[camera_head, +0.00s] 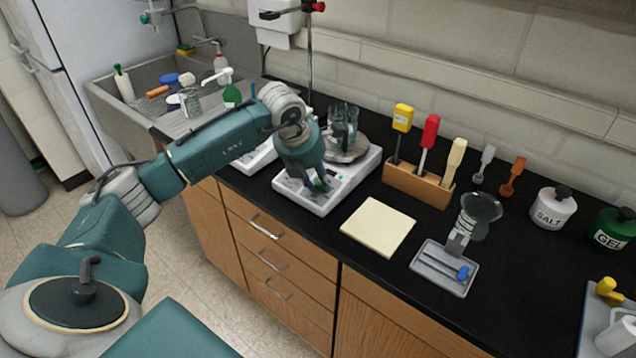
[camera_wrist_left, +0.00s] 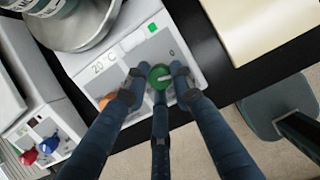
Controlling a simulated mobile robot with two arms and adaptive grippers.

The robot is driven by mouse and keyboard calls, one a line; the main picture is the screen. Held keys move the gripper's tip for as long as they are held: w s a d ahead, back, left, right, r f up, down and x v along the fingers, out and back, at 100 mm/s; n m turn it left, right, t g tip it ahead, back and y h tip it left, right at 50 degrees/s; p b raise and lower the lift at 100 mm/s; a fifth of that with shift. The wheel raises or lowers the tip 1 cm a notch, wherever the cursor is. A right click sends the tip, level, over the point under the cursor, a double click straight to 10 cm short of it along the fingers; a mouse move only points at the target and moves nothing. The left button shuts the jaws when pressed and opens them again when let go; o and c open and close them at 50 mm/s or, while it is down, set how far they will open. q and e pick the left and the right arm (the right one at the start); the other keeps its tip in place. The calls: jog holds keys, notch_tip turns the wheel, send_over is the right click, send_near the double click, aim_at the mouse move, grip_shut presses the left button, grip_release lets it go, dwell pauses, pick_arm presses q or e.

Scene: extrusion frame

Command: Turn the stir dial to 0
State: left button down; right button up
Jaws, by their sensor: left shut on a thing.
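The white hotplate stirrer (camera_head: 362,172) stands at the counter's front edge, with a round metal plate and glassware on top. Its front panel (camera_wrist_left: 133,57) shows "20°C" and a small green square in the left wrist view. The green stir dial (camera_wrist_left: 160,77) has a pale pointer mark and sits on the panel's right part. My left gripper (camera_wrist_left: 158,84) is shut on the dial, with its dark fingers around it. In the head view my left gripper (camera_head: 322,184) is at the stirrer's front and hides most of the dial. My right gripper is in neither view.
A second white device (camera_head: 256,157) stands close on the left; its red (camera_wrist_left: 28,157) and blue knobs show in the wrist view. A cream pad (camera_head: 378,227) lies right of the stirrer. A wooden holder (camera_head: 418,186) with handled tools stands behind the pad.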

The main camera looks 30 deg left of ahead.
pick_arm(q)
jog(key=n+b, duration=0.1)
jog(key=n, duration=0.2)
jog(key=n+b, duration=0.1)
jog(key=shift+s+d+f+n+y+b, duration=0.2)
jog(key=shift+f+n+y+b, duration=0.1)
jog(key=shift+y, duration=0.1)
jog(key=n+b, duration=0.1)
jog(key=n, duration=0.3)
jog(key=shift+d+n+g+y+b, duration=0.15)
jog(key=shift+n+g+y+b, duration=0.15)
jog(key=shift+g+y+b, duration=0.1)
jog(key=c, duration=1.5)
grip_release()
jog(key=shift+r, duration=0.25)
jog(key=shift+w, duration=0.1)
jog(key=shift+r, duration=0.5)
jog(key=v, duration=1.1)
jog(key=shift+s+d, duration=0.15)
jog(key=shift+s, duration=0.1)
